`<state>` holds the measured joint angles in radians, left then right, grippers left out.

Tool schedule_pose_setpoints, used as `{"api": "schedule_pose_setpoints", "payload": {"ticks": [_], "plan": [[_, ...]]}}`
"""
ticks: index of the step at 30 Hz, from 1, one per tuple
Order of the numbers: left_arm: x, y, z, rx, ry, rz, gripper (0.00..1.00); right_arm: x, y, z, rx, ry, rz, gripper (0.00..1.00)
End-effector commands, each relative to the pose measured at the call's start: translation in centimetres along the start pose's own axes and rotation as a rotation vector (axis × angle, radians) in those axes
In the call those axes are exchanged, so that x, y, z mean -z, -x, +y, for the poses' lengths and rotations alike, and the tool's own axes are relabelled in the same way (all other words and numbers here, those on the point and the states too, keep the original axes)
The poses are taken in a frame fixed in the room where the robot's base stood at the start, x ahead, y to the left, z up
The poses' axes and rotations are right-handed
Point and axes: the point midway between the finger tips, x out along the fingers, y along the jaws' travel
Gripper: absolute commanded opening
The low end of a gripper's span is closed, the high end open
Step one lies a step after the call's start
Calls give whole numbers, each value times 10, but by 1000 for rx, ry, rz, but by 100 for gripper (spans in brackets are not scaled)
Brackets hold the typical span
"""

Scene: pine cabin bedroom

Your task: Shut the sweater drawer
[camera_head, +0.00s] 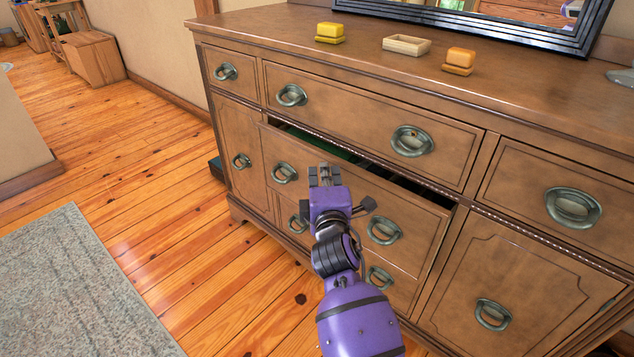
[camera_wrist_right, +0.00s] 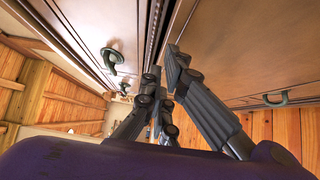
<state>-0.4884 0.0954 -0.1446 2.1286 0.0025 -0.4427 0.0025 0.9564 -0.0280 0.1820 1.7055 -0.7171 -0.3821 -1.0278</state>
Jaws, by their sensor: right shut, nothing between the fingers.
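The brown wooden drawer (camera_head: 355,172) in the dresser's second row stands partly open. A dark gap shows above its front, with something green (camera_head: 325,143) inside at the left. Its front has two oval metal handles. My right gripper (camera_head: 324,172) is shut and empty in front of the drawer face, between those handles, near its top edge. I cannot tell whether it touches the wood. In the right wrist view the fingers (camera_wrist_right: 168,95) point up along wooden drawer faces. My left gripper is not in view.
The other dresser drawers look shut. The wooden floor (camera_head: 170,200) at left is clear, with a grey rug (camera_head: 80,290).

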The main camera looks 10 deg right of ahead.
Motion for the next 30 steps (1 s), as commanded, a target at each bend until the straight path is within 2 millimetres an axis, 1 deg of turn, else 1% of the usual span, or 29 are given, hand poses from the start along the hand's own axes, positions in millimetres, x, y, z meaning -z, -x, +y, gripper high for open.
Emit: {"api": "schedule_pose_setpoints", "payload": {"ticks": [12, 14, 18, 21, 24, 30], "plan": [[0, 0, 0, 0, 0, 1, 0, -3, -3, 0, 0, 0, 1, 0], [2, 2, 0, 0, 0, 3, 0, -7, -7, 2, -1, 2, 0, 0], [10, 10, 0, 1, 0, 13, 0, -26, -26, 6, -5, 5, -1, 0], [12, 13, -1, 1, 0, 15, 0, -37, -37, 4, -4, 4, -1, 0], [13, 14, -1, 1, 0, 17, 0, -42, -41, 3, -3, 2, -1, 0], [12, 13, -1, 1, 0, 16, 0, -43, -42, 2, -3, 1, -3, 0]]}}
